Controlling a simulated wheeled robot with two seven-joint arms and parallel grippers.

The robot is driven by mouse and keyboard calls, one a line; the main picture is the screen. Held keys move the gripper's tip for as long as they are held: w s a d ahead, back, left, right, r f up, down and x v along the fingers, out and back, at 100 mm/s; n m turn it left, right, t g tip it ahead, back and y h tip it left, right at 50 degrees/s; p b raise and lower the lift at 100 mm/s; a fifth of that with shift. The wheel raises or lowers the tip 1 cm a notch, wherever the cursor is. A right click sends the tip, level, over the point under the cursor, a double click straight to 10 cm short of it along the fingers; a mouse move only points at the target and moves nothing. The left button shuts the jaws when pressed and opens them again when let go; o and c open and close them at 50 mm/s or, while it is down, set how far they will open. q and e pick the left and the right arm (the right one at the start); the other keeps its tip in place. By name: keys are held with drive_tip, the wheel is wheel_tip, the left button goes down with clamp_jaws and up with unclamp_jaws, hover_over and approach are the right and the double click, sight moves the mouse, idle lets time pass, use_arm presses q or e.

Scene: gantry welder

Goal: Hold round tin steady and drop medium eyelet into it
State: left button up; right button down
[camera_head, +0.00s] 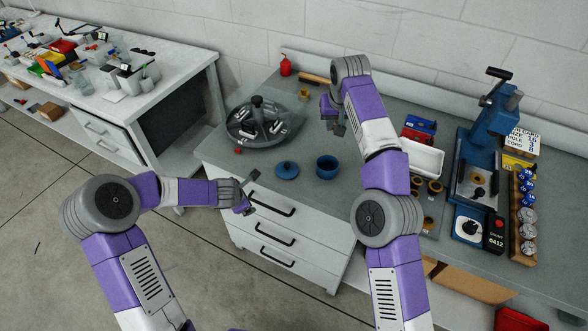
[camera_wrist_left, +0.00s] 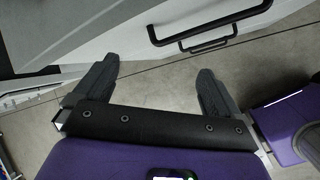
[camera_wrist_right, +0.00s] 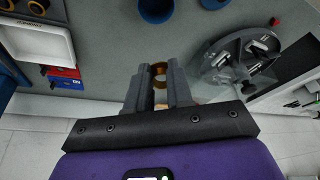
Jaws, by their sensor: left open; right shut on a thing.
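The round tin (camera_head: 327,168) is blue and open, upright on the grey bench near its front edge. It also shows in the right wrist view (camera_wrist_right: 156,11). Its blue lid (camera_head: 287,171) lies to its left. My right gripper (camera_head: 339,129) is over the bench behind the tin. It is shut on a brass eyelet (camera_wrist_right: 159,70), partly hidden between the fingers. My left gripper (camera_head: 253,189) is open and empty, in front of the bench near the drawers and left of the tin. In the left wrist view its fingers (camera_wrist_left: 152,88) are spread with only floor between them.
A round sectioned carousel (camera_head: 250,128) stands left of the lid. Right of my right arm are a white tray (camera_head: 424,158), several brass-ringed eyelets (camera_head: 434,186) and a blue press (camera_head: 485,140). Drawer handles (camera_head: 272,204) stick out near my left gripper.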

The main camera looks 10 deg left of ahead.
use_arm(q)
drive_tip(key=w+d+r+h, duration=0.1)
drive_tip(key=d+r+h, duration=0.2)
drive_tip(key=d, duration=0.2)
drive_tip(key=w+d+r+t+h, duration=0.1)
drive_tip(key=w+d+r+h, duration=0.1)
drive_tip(key=d+r+h, duration=0.1)
drive_tip(key=w+d+r+t+h, duration=0.1)
drive_tip(key=w+d+r+h, duration=0.1)
drive_tip(key=d+r+h, duration=0.2)
drive_tip(key=shift+w+d+r, duration=0.1)
drive_tip(key=shift+w+d, duration=0.05)
drive_tip(key=shift+d, duration=0.8)
drive_tip(key=shift+w+d+r, duration=0.1)
drive_tip(key=shift+d, duration=0.8)
drive_tip(key=shift+w+d+t, duration=0.15)
drive_tip(key=shift+d+t, duration=0.15)
drive_tip(key=shift+d, duration=0.05)
approach(335, 162)
drive_tip(key=x, duration=0.4)
drive_tip(key=shift+f, duration=0.1)
drive_tip(key=c, duration=1.1)
drive_tip(key=shift+c, duration=0.2)
use_arm(e)
wheel_tip(335, 162, down, 11)
drive_tip(key=shift+r, duration=0.1)
